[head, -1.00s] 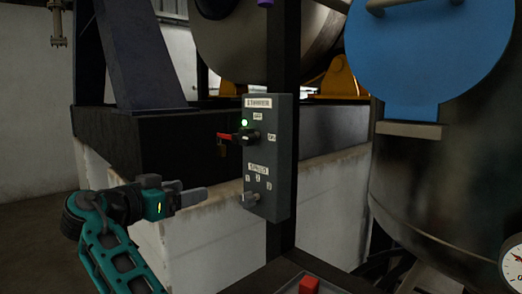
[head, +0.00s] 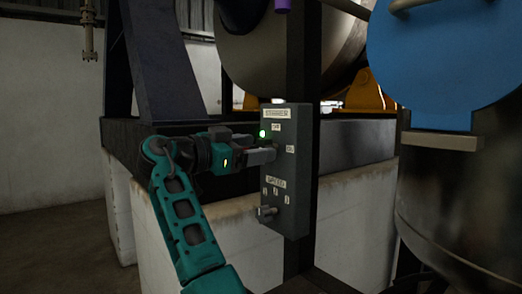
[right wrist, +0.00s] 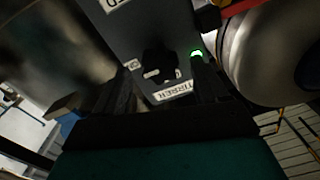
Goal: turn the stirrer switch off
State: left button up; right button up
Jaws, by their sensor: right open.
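A grey control box (head: 298,165) carries the STIRRER label (head: 276,113) and a lit green lamp (head: 263,134). The OFF mark is above the switch and the ON mark to its right. My right gripper (head: 268,154) is at the box's upper part and hides most of the stirrer switch in the head view. In the right wrist view the black switch knob (right wrist: 160,64) lies between the two open fingers, which look apart from it. I cannot tell which mark the knob points to. My left gripper is not in view.
A speed knob (head: 267,212) sticks out lower on the same box. The box is fixed to a dark upright post (head: 301,60). A large dark tank (head: 450,200) with a blue disc (head: 435,55) stands to the right.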

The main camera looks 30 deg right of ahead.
jog(key=shift+w+d, duration=0.1)
jog(key=shift+d, duration=1.1)
jog(key=shift+c, duration=0.5)
jog(key=c, duration=0.9)
